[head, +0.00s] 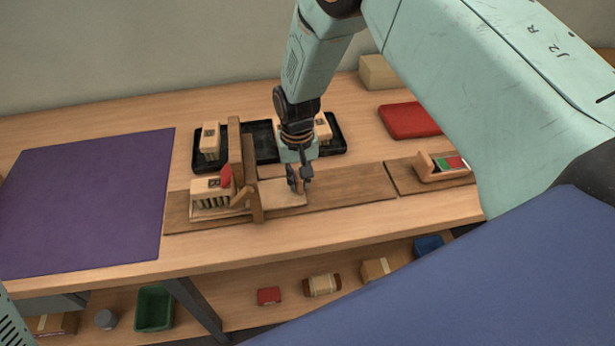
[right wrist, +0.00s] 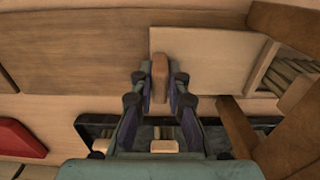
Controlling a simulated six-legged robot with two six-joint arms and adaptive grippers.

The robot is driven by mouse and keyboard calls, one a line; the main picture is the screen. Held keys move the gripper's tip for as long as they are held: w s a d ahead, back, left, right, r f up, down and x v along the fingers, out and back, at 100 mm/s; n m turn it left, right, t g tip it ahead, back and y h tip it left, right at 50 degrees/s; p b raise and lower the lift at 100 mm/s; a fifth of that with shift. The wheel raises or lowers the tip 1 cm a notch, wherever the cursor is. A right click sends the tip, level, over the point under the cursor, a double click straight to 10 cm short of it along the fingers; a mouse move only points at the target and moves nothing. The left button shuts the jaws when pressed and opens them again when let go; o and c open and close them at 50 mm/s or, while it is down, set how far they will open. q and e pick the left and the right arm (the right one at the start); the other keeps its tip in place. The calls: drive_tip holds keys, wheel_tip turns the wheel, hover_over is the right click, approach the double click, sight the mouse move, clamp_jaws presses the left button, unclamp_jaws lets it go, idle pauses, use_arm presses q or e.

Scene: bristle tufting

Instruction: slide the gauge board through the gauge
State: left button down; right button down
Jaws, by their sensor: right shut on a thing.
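The gauge board (head: 286,197) is a thin pale board with an upright wooden peg at its right end. It lies flat on a brown wooden strip and reaches left to the gauge. The gauge (head: 249,170) is a wooden frame with uprights. A brush block with bristles (head: 208,196) stands at the gauge's left side. My right gripper (head: 299,184) is shut on the board's peg, right of the gauge. My left gripper is out of view.
A black tray (head: 201,168) with brush blocks lies behind the gauge. A purple mat (head: 85,200) is at the left. A red block (head: 408,120) and a holder with coloured cards (head: 443,166) are at the right. The brown strip (head: 355,190) right of my gripper is clear.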

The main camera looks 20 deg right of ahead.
drive_tip(key=shift+w+a, duration=0.1)
drive_tip(key=shift+a, duration=0.4)
drive_tip(key=c, duration=1.3)
unclamp_jaws()
wheel_tip(320, 180, up, 12)
drive_tip(key=shift+w+f, duration=0.1)
